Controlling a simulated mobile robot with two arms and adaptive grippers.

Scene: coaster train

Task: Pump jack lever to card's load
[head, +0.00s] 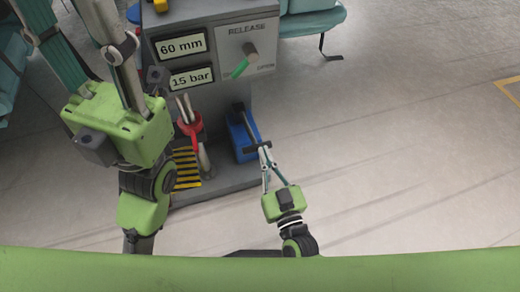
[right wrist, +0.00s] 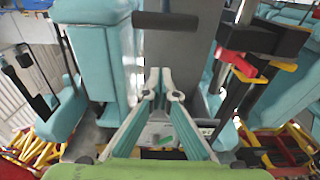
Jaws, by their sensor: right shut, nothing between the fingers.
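The pump lever (head: 243,122) rises from the blue jack pump (head: 237,140) and ends in a dark crossbar handle (head: 257,146). The handle also shows near the top of the right wrist view (right wrist: 166,21). My right gripper (head: 265,152) is shut and empty, its fingertips at or just beside the crossbar; contact cannot be told. My left gripper (head: 65,8) is open at the upper left, fingers spread and away from the pump. The displays read 60 mm (head: 180,45) and 15 bar (head: 191,77). No card is visible.
A green-handled release knob (head: 250,52) is on the grey console (head: 216,85). A red part (head: 190,127) and yellow-black striping (head: 186,167) are left of the pump. Teal seats (head: 312,20) stand at the back. Floor to the right is clear.

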